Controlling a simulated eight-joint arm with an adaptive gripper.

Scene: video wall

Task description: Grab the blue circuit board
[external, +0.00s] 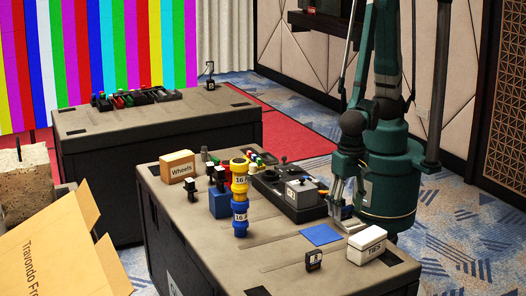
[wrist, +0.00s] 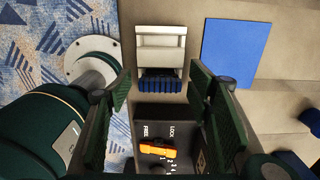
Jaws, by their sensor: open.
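A flat blue square, which looks like the blue circuit board (external: 321,234), lies on the near case top. In the wrist view the blue square (wrist: 235,50) is at the upper right, outside the space between the fingers. My gripper (external: 340,207) is above the case, just behind and to the right of the square. In the wrist view my gripper (wrist: 160,85) is open, its green-padded fingers apart, with nothing held. A pale metal piece with a dark blue ribbed part (wrist: 160,83) shows between and beyond the fingers.
A black device with an orange knob (wrist: 157,148) and lock markings sits below my fingers. On the case are a white box (external: 366,246), a small black block (external: 313,261), stacked yellow and blue connectors (external: 240,215) and a Wheels box (external: 177,167). The case's front is mostly clear.

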